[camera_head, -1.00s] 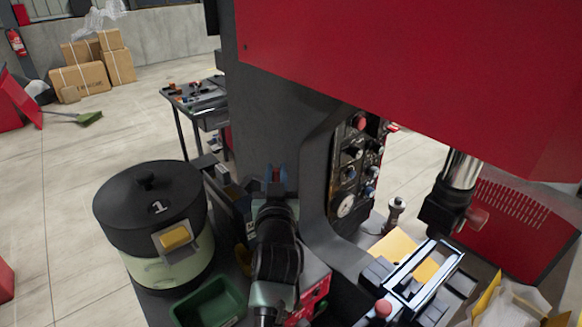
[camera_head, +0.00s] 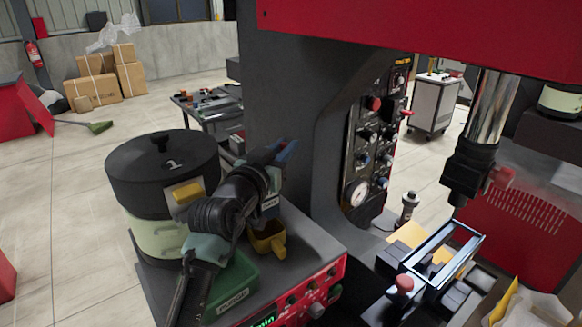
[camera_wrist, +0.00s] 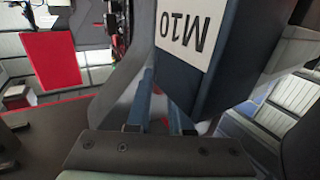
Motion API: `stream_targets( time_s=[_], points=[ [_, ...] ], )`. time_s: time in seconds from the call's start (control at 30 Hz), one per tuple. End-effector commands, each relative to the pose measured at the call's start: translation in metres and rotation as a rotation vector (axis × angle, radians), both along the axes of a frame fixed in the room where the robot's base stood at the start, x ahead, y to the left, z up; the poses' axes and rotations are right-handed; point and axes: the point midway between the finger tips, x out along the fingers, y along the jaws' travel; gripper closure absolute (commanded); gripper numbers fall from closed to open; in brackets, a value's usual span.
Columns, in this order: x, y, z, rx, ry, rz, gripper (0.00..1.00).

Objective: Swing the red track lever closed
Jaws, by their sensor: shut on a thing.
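My gripper (camera_head: 284,151) is raised beside the black drum marked 1 (camera_head: 150,150), against the dark column. Its blue fingers (camera_wrist: 140,100) show in the wrist view, close together under a dark box labelled M10 (camera_wrist: 185,35). A small bit of red, apparently the red track lever (camera_wrist: 158,121), shows between the fingers. They are shut on it. Most of the lever is hidden by the fingers and the box, so its angle cannot be told.
A press ram (camera_head: 480,150) and a blue-framed fixture (camera_head: 445,255) stand at right. Open floor lies left.

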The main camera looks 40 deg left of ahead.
Motion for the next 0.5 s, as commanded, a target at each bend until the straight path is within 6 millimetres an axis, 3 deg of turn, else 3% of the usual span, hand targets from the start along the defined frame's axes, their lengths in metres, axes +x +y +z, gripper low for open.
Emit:
stream_targets(
  time_s=[0.03, 0.5],
  points=[
    [-0.0015, 0.0016, -0.0067, 0.003, 0.000, -0.009, 1.00],
    [-0.0047, 0.0024, -0.0017, -0.001, 0.002, -0.062, 1.00]
  ],
)
